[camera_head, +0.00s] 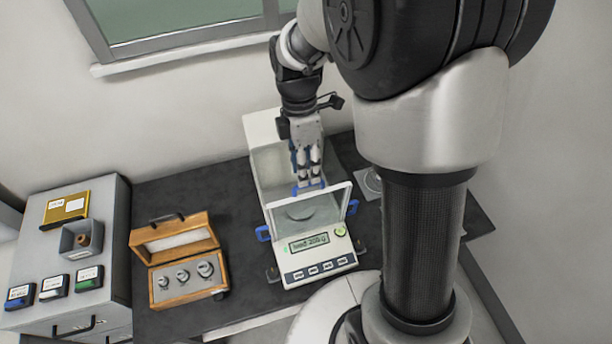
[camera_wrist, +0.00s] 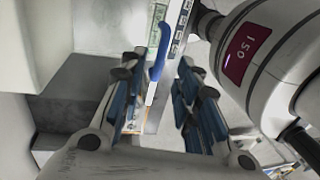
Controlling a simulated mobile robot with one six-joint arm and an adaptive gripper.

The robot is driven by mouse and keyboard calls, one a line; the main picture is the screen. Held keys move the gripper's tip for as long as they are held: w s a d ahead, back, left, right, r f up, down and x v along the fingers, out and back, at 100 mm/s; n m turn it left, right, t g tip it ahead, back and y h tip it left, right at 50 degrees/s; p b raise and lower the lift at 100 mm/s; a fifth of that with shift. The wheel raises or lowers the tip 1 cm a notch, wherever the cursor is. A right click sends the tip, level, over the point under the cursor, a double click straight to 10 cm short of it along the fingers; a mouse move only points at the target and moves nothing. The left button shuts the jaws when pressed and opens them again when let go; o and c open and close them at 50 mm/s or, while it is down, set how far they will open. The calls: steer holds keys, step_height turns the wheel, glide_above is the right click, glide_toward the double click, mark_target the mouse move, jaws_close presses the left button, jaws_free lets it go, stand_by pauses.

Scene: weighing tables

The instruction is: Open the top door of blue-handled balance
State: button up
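The blue-handled balance (camera_head: 318,262) stands on the dark table in the head view, with a lit display and buttons at its front. Blue handles show at its left side (camera_head: 263,233) and right side (camera_head: 352,207). Another blue handle (camera_head: 308,188) is at the top, just below my gripper (camera_head: 309,176). In the wrist view a blue handle (camera_wrist: 159,62) shows in the gap between the spread, blue-padded fingers of my gripper (camera_wrist: 160,92). The fingers are open; no clear contact with the handle shows. My gripper partly hides the top door, so I cannot tell its exact position.
An open wooden box (camera_head: 187,277) with three metal weights stands left of the balance. A grey cabinet (camera_head: 98,235) with small boxes is at the far left. The wall is close behind.

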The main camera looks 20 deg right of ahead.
steer(key=shift+s+f, duration=0.15)
steer(key=shift+f, duration=0.6)
steer(key=shift+s+f, duration=0.15)
steer(key=shift+f, duration=0.6)
jaws_close()
